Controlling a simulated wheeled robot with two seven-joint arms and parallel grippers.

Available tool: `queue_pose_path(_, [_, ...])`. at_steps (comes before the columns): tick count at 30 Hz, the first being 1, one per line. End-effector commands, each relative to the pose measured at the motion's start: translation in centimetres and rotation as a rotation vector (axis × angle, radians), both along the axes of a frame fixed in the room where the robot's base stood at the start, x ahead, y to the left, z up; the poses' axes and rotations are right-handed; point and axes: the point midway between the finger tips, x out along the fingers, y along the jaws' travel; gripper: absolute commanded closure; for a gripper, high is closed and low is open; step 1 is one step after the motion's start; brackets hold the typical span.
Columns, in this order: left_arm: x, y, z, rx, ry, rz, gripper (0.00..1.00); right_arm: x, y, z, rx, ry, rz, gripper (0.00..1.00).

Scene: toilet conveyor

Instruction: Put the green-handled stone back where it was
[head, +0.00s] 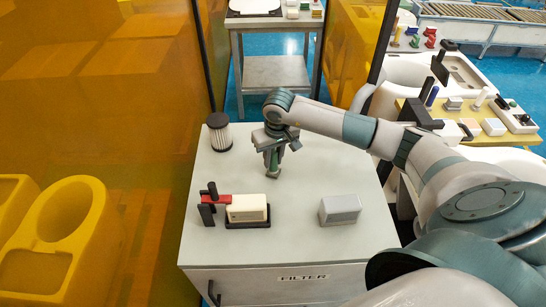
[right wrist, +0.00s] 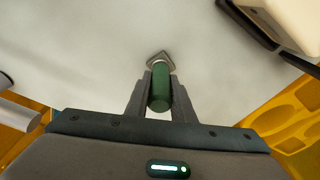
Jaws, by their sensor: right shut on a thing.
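The green-handled stone shows in the right wrist view as an upright-looking green cylinder (right wrist: 160,88) with a small grey, pointed base (right wrist: 160,59) beyond it. My right gripper (right wrist: 160,95) is shut on the green handle. In the head view the right gripper (head: 272,160) points down over the middle of the pale cabinet top (head: 295,160). The stone's grey base (head: 273,174) shows just under the fingers, at or close to the surface; I cannot tell if it touches. My left gripper is not in view.
On the cabinet top are a black-lidded filter (head: 219,131), a cream block (head: 247,208) in a black tray beside a red-and-black fixture (head: 210,200), and a grey block (head: 340,209). A yellow board (head: 475,132) with several small items stands right. Orange panels border the left.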

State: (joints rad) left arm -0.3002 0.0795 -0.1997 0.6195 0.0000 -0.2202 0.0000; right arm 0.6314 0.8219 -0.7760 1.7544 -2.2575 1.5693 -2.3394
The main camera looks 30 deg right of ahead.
Motion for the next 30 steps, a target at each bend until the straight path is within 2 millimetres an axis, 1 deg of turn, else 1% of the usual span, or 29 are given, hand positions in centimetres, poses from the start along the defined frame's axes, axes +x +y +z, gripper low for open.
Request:
queue_pose_path(7, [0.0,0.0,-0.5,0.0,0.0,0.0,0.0,0.0,0.0,-0.3,0.0,-0.001,0.0,1.0])
queue_pose_path(8, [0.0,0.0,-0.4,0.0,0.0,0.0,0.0,0.0,0.0,-0.2,0.0,0.0,0.0,0.73])
queue_pose_path(9, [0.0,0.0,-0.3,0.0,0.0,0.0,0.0,0.0,0.0,-0.2,0.0,0.0,0.0,0.64])
queue_pose_path(10, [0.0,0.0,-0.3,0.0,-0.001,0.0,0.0,0.0,0.0,-0.2,0.0,0.001,0.0,0.6])
queue_pose_path(19, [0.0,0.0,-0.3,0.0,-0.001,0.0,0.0,0.0,0.0,-0.2,0.0,0.001,0.0,0.6])
queue_pose_path(24, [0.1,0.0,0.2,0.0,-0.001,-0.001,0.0,0.0,0.0,0.2,0.0,0.001,-0.001,0.6])
queue_pose_path(25, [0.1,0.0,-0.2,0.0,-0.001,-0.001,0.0,0.0,0.0,0.3,0.0,-0.001,0.0,0.6])
queue_pose_path(30, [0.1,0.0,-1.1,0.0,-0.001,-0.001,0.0,-0.2,0.0,2.1,0.0,-0.003,0.0,0.6])
